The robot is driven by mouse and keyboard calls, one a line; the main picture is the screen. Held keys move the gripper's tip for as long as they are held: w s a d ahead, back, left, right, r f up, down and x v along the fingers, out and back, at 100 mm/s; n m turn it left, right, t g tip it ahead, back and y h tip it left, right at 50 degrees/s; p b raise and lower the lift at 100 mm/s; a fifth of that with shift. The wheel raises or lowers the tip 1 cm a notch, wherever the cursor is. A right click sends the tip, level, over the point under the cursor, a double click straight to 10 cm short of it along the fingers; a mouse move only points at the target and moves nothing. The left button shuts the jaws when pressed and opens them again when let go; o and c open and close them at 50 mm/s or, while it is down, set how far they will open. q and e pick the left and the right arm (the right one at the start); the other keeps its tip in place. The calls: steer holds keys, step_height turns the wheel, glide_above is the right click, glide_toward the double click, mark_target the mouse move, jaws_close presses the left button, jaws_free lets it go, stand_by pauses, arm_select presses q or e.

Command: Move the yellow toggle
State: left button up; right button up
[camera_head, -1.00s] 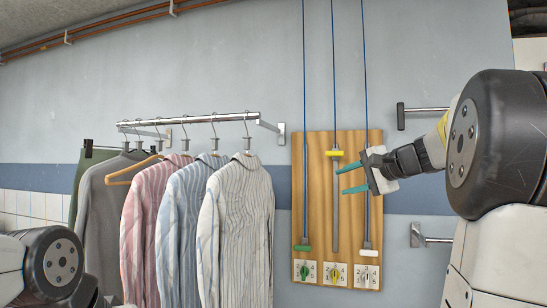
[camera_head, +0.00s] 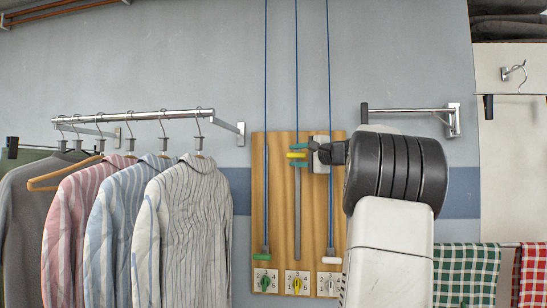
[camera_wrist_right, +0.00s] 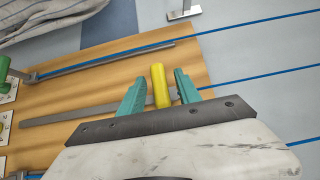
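The yellow toggle (camera_head: 296,155) sits at the upper end of the middle slot on the wooden board (camera_head: 280,205), on a blue cord. My right gripper (camera_head: 300,155) reaches it from the right. Its teal fingers are open, one above and one below the toggle. In the right wrist view the yellow toggle (camera_wrist_right: 160,86) stands between the two fingers (camera_wrist_right: 160,92), with a narrow gap on each side. My left gripper is not in view.
The green toggle (camera_head: 262,256) and white toggle (camera_head: 331,260) are low in the outer slots. A numbered dial plate (camera_head: 297,283) is below the middle slot. Shirts (camera_head: 195,230) hang at left. A metal wall bar (camera_head: 405,110) is above my right arm.

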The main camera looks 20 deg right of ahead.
jaws_close()
stand_by(1.5)
